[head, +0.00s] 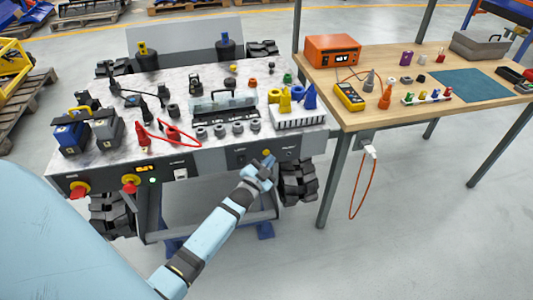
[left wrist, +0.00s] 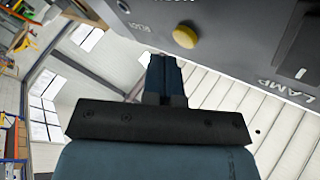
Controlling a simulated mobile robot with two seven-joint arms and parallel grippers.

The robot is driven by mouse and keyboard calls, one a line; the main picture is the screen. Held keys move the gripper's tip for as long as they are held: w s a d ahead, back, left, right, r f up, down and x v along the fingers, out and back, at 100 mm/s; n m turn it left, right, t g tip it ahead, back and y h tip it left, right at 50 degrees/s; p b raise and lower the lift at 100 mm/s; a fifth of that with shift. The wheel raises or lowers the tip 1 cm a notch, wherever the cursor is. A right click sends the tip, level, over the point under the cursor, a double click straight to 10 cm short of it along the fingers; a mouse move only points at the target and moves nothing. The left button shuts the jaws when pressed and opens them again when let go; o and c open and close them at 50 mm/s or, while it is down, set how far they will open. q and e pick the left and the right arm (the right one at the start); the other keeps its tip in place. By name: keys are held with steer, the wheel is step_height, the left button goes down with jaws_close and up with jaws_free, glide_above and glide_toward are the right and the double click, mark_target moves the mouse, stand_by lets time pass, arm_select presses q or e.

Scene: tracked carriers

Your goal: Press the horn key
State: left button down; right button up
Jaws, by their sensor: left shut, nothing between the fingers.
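The carrier's dark front panel (head: 215,164) faces me. My left gripper (head: 267,161) is at the right part of the panel and largely covers the button in the head view. In the left wrist view my left gripper (left wrist: 162,60) is shut and empty, its tips seemingly apart from the button. My right gripper is not in view.
A switch labelled LAMP (left wrist: 300,72) sits beside the button. Red knobs (head: 79,188) are on the panel's left. The carrier's top (head: 175,84) holds many small parts. A wooden table (head: 430,105) stands right, with an orange cable (head: 363,190) hanging at its front.

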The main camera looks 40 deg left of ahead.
arm_select(q)
steer(key=shift+w+a, duration=0.1)
steer(key=shift+a, duration=0.05)
stand_by(0.7)
steer(key=shift+w+a, duration=0.2)
steer(key=shift+w+a, duration=0.2)
steer(key=shift+a, duration=0.1)
stand_by(0.6)
steer(key=shift+s+d, duration=0.1)
steer(key=shift+d, duration=0.05)
stand_by(0.3)
steer(key=shift+s+d+p, duration=0.35)
steer(key=shift+s+d, duration=0.05)
steer(key=shift+d, duration=0.05)
steer(key=s+d+p, duration=0.2)
steer(key=s+d, duration=0.1)
steer(key=d, duration=0.1)
steer(key=shift+s, duration=0.15)
stand_by(0.4)
stand_by(0.4)
